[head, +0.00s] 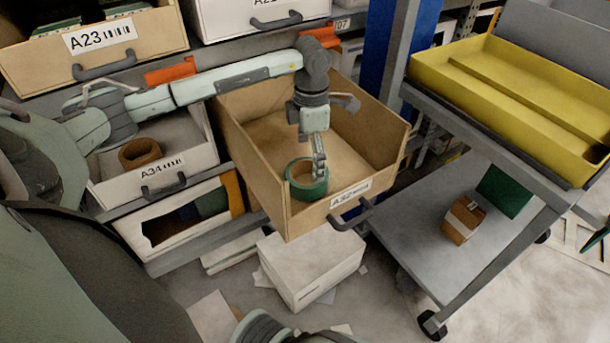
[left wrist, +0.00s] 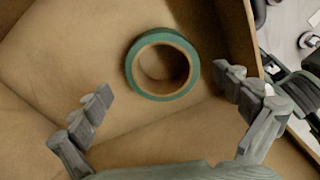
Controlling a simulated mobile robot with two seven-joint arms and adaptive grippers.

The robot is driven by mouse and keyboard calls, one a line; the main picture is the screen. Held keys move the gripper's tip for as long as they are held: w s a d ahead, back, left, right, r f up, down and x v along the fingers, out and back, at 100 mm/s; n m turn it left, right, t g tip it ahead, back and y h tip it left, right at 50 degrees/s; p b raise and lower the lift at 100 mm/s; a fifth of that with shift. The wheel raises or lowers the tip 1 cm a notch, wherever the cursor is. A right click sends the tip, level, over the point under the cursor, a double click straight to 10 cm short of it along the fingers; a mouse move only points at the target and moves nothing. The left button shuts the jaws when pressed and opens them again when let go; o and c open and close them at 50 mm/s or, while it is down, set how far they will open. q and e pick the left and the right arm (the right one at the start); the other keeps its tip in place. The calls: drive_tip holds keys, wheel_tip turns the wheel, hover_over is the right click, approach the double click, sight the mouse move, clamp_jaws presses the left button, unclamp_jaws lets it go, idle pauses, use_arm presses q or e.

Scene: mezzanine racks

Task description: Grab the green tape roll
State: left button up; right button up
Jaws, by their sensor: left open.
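The green tape roll (head: 307,187) lies in the front part of an open cardboard-coloured drawer (head: 250,160) labelled A32 or similar. In the left wrist view the roll (left wrist: 134,72) lies flat, with its round hole facing up. My left gripper (head: 320,172) hangs over the drawer, pointing down at the roll and partly covering it in the head view. In the left wrist view the fingers of my left gripper (left wrist: 165,92) are spread wide and empty, with the roll ahead between their lines. I cannot tell the exact height above it. My right gripper does not show.
Drawer A34 (head: 105,197) at left holds a brown tape roll (head: 140,153). A white box (head: 310,265) stands on the floor below. At right a cart carries a yellow tray (head: 500,105) and a small brown box (head: 463,220). The drawer's walls stand close around the gripper.

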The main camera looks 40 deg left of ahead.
use_arm(q)
drive_tip(key=f, duration=0.5)
drive_tip(key=shift+s+f, duration=0.2)
drive_tip(key=shift+f, duration=0.15)
drive_tip(key=c, duration=1.1)
drive_tip(key=shift+o, duration=0.2)
drive_tip(key=shift+r, duration=0.1)
